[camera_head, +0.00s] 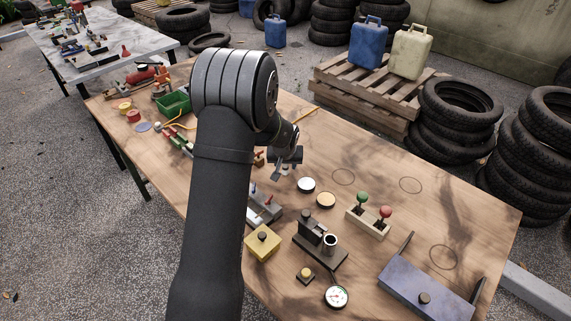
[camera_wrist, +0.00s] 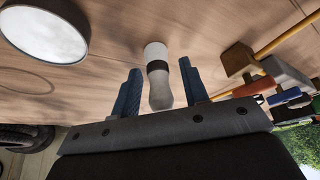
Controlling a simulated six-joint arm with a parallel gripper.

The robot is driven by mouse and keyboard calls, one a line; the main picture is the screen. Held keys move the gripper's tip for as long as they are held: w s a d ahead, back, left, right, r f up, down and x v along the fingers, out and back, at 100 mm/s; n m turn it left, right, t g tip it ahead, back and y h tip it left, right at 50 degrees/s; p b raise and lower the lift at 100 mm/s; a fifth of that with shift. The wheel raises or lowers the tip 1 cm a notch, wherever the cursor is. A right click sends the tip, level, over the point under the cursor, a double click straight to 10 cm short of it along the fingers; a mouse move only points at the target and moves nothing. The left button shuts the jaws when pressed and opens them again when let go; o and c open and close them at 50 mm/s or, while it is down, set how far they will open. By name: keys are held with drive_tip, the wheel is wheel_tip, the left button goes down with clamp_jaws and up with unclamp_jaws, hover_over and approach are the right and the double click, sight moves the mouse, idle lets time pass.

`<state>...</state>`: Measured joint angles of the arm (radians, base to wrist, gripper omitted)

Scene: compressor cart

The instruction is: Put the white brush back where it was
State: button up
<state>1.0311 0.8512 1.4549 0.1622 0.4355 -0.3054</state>
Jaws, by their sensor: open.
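The white brush (camera_wrist: 156,88), a pale rounded piece with a dark band around its middle, shows in the wrist view between the two blue fingers of my gripper (camera_wrist: 160,66). The fingers are apart, with a visible gap on each side of the brush. In the head view my gripper (camera_head: 286,170) is low over the middle of the wooden table, left of a white round lid (camera_head: 306,184). The brush is mostly hidden or too small to make out there. I cannot tell exactly how it rests on the table.
The white lid also shows close by in the wrist view (camera_wrist: 45,32). A tan disc (camera_head: 326,200), a lever box (camera_head: 367,222), a black stand (camera_head: 320,245) and a yellow block (camera_head: 262,243) stand nearer the front. Several thin drawn rings mark bare wood.

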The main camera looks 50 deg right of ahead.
drive_tip(key=v, duration=1.2)
drive_tip(key=shift+r, duration=0.15)
drive_tip(key=shift+w, duration=0.1)
drive_tip(key=x, duration=1.2)
drive_tip(key=shift+d+r, duration=0.1)
drive_tip(key=shift+r, duration=1)
